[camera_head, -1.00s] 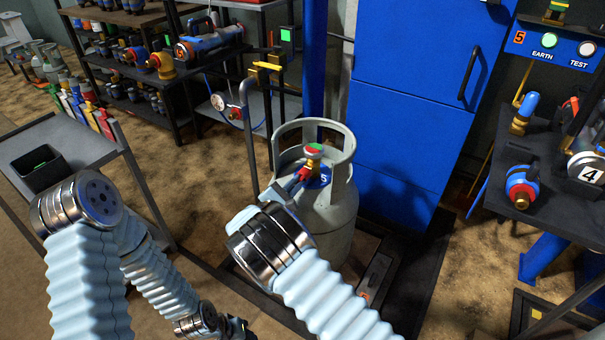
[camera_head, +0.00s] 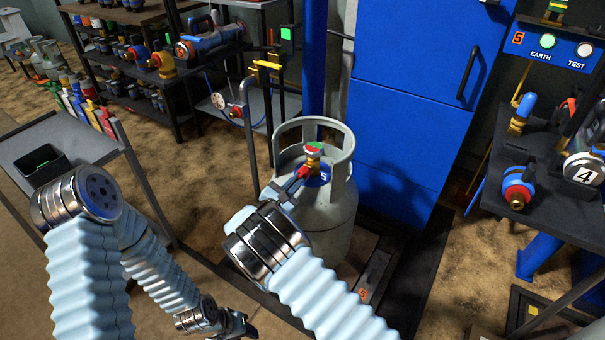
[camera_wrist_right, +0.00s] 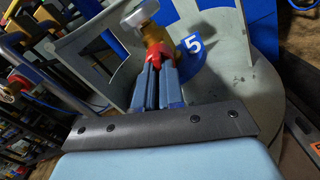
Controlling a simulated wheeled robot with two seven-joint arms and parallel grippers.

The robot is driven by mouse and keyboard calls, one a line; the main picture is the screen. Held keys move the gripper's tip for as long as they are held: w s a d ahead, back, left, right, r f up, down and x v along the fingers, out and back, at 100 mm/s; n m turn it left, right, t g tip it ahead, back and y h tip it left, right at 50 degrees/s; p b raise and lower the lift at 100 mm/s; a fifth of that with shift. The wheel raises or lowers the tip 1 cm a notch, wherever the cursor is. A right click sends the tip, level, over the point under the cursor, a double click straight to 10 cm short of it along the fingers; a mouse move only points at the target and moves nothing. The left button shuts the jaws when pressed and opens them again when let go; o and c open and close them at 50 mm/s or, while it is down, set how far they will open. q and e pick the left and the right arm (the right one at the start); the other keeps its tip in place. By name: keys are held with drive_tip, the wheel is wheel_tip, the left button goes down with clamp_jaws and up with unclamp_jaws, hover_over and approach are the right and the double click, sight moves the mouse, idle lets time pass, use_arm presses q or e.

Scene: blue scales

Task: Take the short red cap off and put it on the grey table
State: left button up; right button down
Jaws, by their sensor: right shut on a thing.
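A grey gas cylinder (camera_head: 335,215) with a blue label "5" stands upright near the centre of the head view. Its brass valve (camera_head: 313,160) has a red and green top. The short red cap (camera_wrist_right: 154,54) sits at the side of the valve in the right wrist view. My right gripper (camera_head: 299,179) is shut on it, with its blue-grey fingers (camera_wrist_right: 157,80) on the cap and partly hiding it. The cap appears to be still against the valve. My left gripper (camera_head: 238,326) hangs low, away from the cylinder, its fingers unclear. The grey table (camera_head: 85,143) is at the left.
A black bin (camera_head: 42,168) stands on the grey table, with bare surface around it. The cylinder's collar (camera_head: 345,150) rises around the valve. A blue cabinet (camera_head: 410,100) stands behind. A dark bench (camera_head: 560,205) with fittings is at the right.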

drive_tip(key=shift+n+p, duration=0.55)
drive_tip(key=shift+n, duration=0.35)
drive_tip(key=shift+f+n, duration=0.1)
drive_tip(key=shift+n, duration=0.7)
drive_tip(key=shift+n+p, duration=0.55)
drive_tip(key=shift+n, duration=0.05)
drive_tip(key=shift+n+p, duration=0.3)
drive_tip(key=shift+n, duration=0.8)
